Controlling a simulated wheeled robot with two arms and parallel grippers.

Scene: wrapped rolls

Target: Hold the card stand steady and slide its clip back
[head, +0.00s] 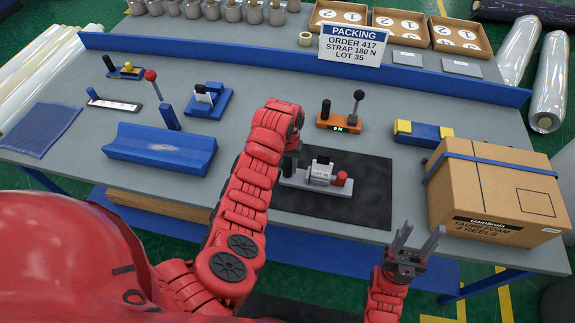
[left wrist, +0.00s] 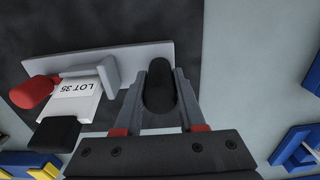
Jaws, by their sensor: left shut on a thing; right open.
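The card stand (head: 314,183) is a grey base on a black mat, with a white card (head: 321,172) reading LOT 35. A red knob (head: 341,178) is at its right end in the head view. In the left wrist view the base (left wrist: 120,64), the red knob (left wrist: 33,92), the card (left wrist: 75,97) and a black block (left wrist: 55,133) show. My left gripper (left wrist: 160,72) is shut on the stand's upright black post (left wrist: 160,97); my arm partly hides this in the head view. My right gripper (head: 418,240) is open and empty, near the table's front edge, right of the stand.
An orange device (head: 338,122) with a lever stands behind the mat (head: 360,205). A cardboard box (head: 490,195) is at the right, a blue-yellow block (head: 423,133) behind it. A blue V-shaped trough (head: 160,149) is at the left. A PACKING sign (head: 353,45) stands at the back.

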